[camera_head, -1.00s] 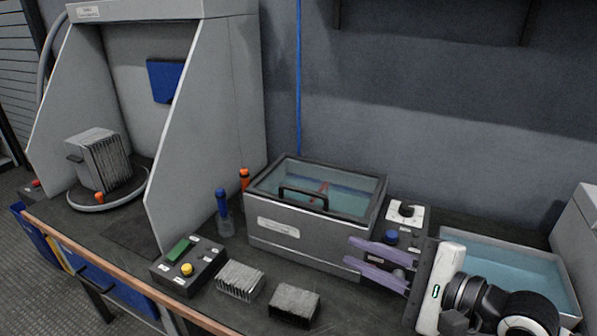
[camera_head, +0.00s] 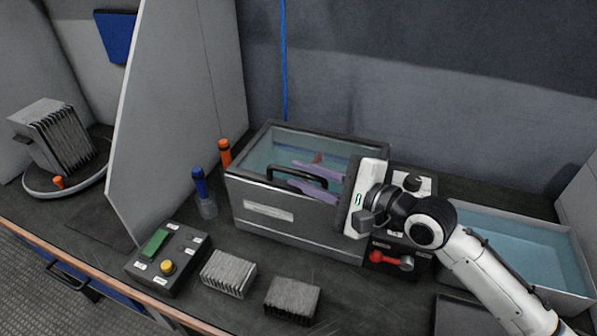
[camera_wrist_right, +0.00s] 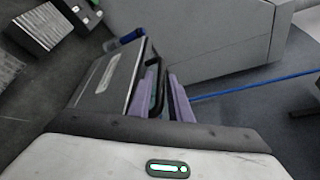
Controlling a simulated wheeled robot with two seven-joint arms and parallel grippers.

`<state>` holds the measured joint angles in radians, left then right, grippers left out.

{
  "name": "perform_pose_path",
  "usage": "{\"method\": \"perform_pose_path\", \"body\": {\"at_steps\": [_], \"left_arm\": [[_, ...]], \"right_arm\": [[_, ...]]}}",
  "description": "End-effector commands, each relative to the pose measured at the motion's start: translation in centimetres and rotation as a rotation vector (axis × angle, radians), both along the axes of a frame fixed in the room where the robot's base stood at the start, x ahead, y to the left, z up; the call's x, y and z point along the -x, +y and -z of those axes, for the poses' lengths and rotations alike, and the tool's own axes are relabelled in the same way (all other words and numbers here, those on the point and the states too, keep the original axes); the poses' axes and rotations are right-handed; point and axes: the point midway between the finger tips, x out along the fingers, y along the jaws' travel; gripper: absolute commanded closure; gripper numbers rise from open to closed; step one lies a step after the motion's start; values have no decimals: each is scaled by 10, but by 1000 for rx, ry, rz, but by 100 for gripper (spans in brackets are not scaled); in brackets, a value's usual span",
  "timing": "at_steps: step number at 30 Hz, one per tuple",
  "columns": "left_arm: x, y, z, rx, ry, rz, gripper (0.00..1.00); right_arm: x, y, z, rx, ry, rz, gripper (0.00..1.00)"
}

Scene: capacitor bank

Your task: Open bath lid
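The bath (camera_head: 262,211) is a grey metal box with a dark-framed glass lid (camera_head: 345,143), lying closed on top. A black bar handle (camera_head: 270,171) stands at the lid's front edge. My right gripper (camera_head: 295,174) reaches in from the right over the lid. Its two purple fingers are spread apart at the handle. In the right wrist view the black handle (camera_wrist_right: 158,68) shows between the fingers (camera_wrist_right: 166,85); I cannot tell whether they touch it. My left gripper is not in view.
A control box (camera_head: 168,258) with a green switch and yellow knob stands front left. Two finned grey blocks (camera_head: 228,273) lie before the bath. Blue (camera_head: 200,185) and orange (camera_head: 225,152) handled tools stand left of it. An open water tray (camera_head: 520,252) is at right.

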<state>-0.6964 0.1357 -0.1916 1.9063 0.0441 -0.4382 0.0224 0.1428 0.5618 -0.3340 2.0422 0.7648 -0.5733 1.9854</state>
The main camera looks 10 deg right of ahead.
Motion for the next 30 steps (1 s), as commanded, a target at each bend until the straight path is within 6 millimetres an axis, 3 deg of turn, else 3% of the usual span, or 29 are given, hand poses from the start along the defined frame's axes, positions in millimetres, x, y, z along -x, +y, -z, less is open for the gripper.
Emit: {"method": "perform_pose_path", "body": {"at_steps": [4,13,17,30], "left_arm": [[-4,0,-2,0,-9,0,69],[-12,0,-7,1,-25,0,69],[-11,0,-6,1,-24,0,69],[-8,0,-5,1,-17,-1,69]], "right_arm": [[-10,7,3,0,0,0,82],[-12,9,3,1,-1,0,82],[-12,9,3,1,-1,0,100],[-22,14,-2,0,-3,-11,100]]}}
